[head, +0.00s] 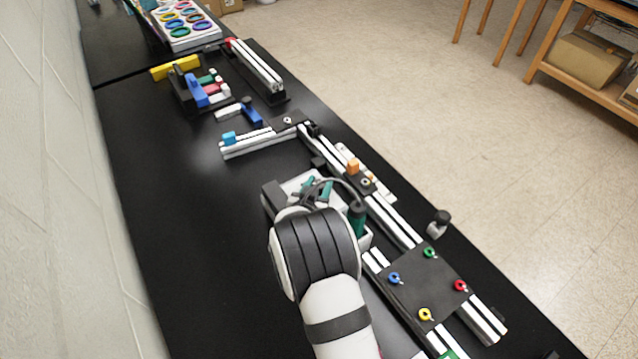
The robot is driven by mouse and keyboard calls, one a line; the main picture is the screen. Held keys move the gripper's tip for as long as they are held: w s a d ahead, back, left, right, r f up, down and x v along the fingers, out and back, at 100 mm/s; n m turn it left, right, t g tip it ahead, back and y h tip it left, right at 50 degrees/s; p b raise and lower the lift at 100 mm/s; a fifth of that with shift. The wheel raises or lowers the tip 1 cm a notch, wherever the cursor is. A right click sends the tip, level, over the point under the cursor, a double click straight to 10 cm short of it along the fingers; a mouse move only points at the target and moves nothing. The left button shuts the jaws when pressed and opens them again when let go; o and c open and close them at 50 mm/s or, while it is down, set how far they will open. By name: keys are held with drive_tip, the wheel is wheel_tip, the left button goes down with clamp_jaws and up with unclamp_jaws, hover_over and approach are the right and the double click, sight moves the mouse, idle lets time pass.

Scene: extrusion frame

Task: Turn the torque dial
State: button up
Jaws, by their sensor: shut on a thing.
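My gripper (318,190) is at the middle of the bench, largely hidden behind my own white and black wrist. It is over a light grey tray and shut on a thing. A dark green cylindrical tool (357,219) stands upright at the tray's right side, close beside my wrist. A grey cable arches near its top. Smaller teal parts show at the tray's far end. I cannot pick out the torque dial or its setting; what the fingertips touch is hidden.
Aluminium rails (395,220) run along the right of the tray. A dark plate (428,285) with coloured rings lies at the lower right. A black-topped knob (440,217) is near the bench edge. Blocks and a ring tray (193,42) lie further back. The left bench is clear.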

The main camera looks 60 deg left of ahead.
clamp_jaws()
drive_tip(key=shift+w+n+g+y, duration=0.15)
drive_tip(key=shift+n+g+y, duration=0.4)
drive_tip(key=shift+n, duration=0.25)
drive_tip(key=shift+n+g+y, duration=0.55)
drive_tip(key=shift+n+g, duration=0.15)
drive_tip(key=shift+g, duration=0.15)
drive_tip(key=o, duration=0.9)
unclamp_jaws()
drive_tip(key=shift+o, duration=0.2)
drive_tip(key=shift+s+d, duration=0.1)
drive_tip(key=shift+s, duration=0.1)
drive_tip(key=v, duration=1.5)
drive_tip(key=shift+d+r, duration=0.2)
drive_tip(key=shift+s, duration=0.1)
